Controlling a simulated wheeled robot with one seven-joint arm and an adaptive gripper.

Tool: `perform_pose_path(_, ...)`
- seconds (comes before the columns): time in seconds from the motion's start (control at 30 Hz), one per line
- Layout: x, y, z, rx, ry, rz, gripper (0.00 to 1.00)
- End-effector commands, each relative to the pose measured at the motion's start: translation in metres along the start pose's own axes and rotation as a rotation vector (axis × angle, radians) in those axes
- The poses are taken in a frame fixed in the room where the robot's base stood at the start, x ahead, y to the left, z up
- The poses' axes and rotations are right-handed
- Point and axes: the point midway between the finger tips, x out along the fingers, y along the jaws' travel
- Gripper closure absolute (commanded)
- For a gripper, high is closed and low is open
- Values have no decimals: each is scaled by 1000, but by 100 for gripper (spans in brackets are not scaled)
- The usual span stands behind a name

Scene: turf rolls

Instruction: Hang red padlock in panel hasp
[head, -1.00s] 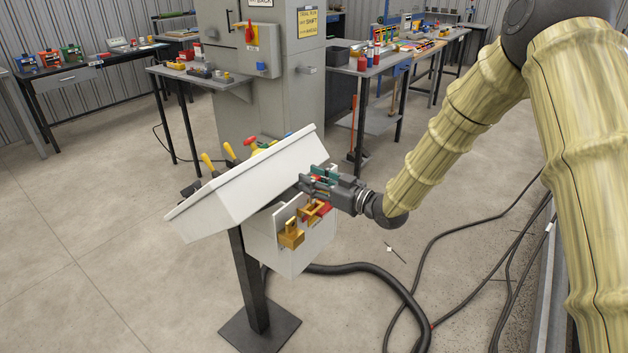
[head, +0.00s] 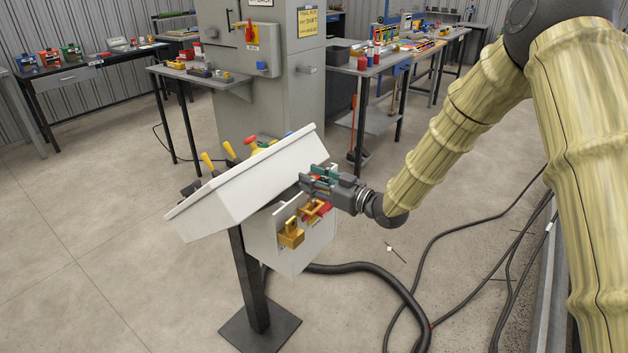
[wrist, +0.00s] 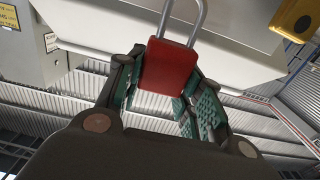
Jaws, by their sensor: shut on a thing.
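The red padlock (wrist: 167,66) is between my fingers in the wrist view, its steel shackle pointing away from my gripper and running out of the top of the picture. My gripper (head: 318,182), with teal finger pads, is shut on it at the near side of the white panel box (head: 290,245). Just below my gripper, an orange fitting (head: 311,212) with a red part sits on the box; it looks like the hasp. A yellow padlock (head: 291,235) hangs to its left. Whether the shackle touches the hasp is hidden.
The sloped white console top (head: 240,185) stands close above my gripper, on a dark post (head: 250,280). Yellow-handled levers (head: 207,160) rise behind it. Dark cables (head: 400,290) cross the floor at right. A grey cabinet (head: 285,100) and workbenches stand farther back.

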Motion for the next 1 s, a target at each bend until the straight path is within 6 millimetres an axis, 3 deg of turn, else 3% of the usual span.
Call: perform_pose_path(1.0,0,0,10,0,0,0,90)
